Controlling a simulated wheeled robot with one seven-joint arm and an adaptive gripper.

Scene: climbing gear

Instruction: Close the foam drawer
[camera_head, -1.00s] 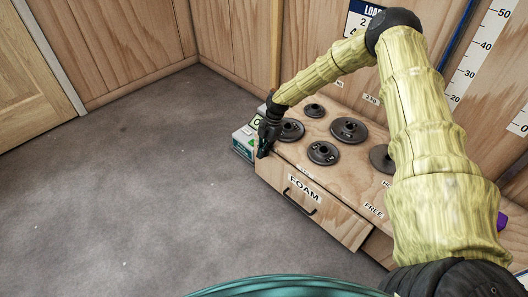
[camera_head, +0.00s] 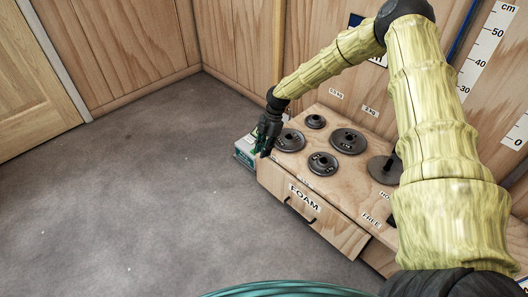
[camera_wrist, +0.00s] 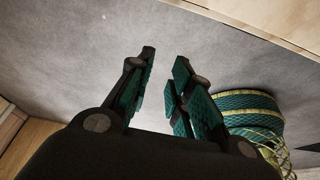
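The foam drawer (camera_head: 333,226) is in the front of a low wooden cabinet, with a FOAM label and a dark handle (camera_head: 303,205). It stands out from the cabinet at its right side, where its side wall shows. How far it is out at the left is hard to tell. My gripper (camera_head: 264,152) points down at the left end of the drawer front, close to its top corner; I cannot tell if it touches. In the wrist view my gripper's fingers (camera_wrist: 164,68) are apart with nothing between them. A pale wooden edge (camera_wrist: 270,25) crosses the upper right there.
Several dark weight plates (camera_head: 348,141) lie on the cabinet top. A small green and white box (camera_head: 245,150) stands on the floor at the cabinet's left end. The grey carpet (camera_head: 150,200) to the left and in front is clear. Wooden walls stand behind.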

